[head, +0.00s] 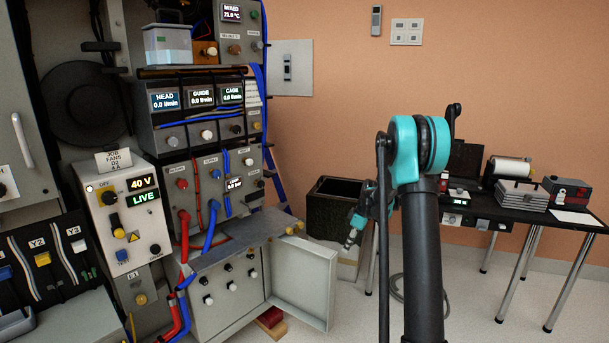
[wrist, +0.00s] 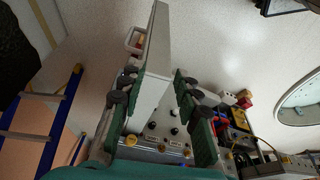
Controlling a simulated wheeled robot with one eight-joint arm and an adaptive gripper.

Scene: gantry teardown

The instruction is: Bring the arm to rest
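My arm (head: 420,230) stands folded in the right half of the head view, with a dark upper link and a teal joint at its top. My gripper (head: 352,236) shows small behind it, in front of the dark bin. In the wrist view my gripper (wrist: 158,115) has its green-grey fingers spread apart, with nothing held between them. Beyond the fingers are the grey cabinet's open door (wrist: 156,55) and its panel of knobs (wrist: 165,130). Whether the fingers touch anything cannot be told, but they appear clear.
The gantry cabinet (head: 225,285) fills the left, its lower door (head: 304,282) open toward the floor space. A control box (head: 128,215) reads 40 V and LIVE. A dark bin (head: 335,208) stands behind my gripper. A black table (head: 505,210) with cases is at right. A blue ladder (wrist: 45,130) shows too.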

